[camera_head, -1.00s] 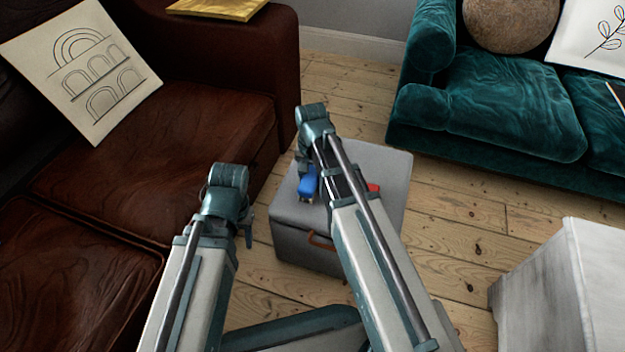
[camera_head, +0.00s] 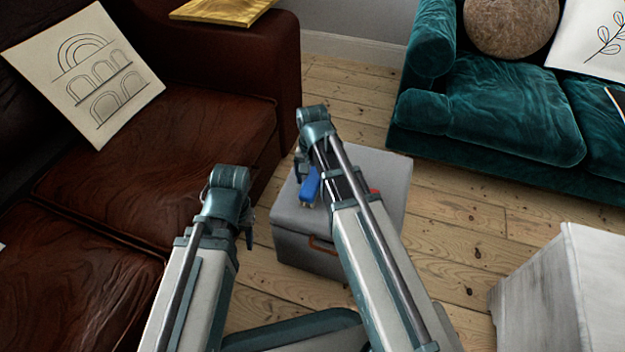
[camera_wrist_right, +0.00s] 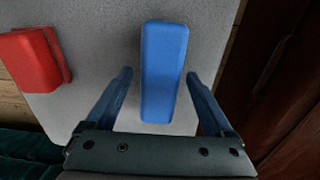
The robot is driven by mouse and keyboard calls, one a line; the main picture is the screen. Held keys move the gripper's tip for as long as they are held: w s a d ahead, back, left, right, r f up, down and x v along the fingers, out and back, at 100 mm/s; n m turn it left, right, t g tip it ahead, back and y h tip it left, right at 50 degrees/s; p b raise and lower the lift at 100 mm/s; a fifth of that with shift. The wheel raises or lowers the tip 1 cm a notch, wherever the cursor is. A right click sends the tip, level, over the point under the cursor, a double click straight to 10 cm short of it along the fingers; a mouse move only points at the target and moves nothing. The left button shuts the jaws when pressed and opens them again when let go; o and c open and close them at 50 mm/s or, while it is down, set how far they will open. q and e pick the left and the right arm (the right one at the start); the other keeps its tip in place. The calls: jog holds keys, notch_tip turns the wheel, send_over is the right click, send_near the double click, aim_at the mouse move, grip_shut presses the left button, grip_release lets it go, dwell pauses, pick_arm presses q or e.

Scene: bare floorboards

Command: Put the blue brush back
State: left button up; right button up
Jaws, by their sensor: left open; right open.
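The blue brush (camera_head: 310,186) lies on top of a grey box-like ottoman (camera_head: 385,165). In the right wrist view the blue brush (camera_wrist_right: 163,70) shows as a long blue block, with its bristles not in sight. My right gripper (camera_wrist_right: 158,78) is open, with one finger on each side of the brush and gaps between. In the head view my right arm hides part of the ottoman top. My left gripper (camera_head: 247,232) is open and empty, left of the ottoman, mostly hidden behind its own wrist.
A red object (camera_wrist_right: 35,58) lies on the ottoman beside the brush. A brown leather sofa (camera_head: 190,150) stands left, a teal sofa (camera_head: 510,110) back right. A white cabinet (camera_head: 560,290) stands front right. Floorboards (camera_head: 455,230) are clear between.

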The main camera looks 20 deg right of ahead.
aim_at(312, 180)
notch_tip(312, 180, up, 11)
jog(key=p, duration=1)
jog(key=s+a+n+h, duration=0.1)
jog(key=s+a+n, duration=0.9)
jog(key=s, duration=0.4)
jog(key=shift+a+n, duration=0.15)
jog(key=shift+n, duration=0.25)
jog(key=shift+s, duration=0.1)
notch_tip(312, 180, up, 36)
jog(key=p, duration=3.5)
jog(key=shift+f+p, duration=0.2)
jog(key=shift+p, duration=0.15)
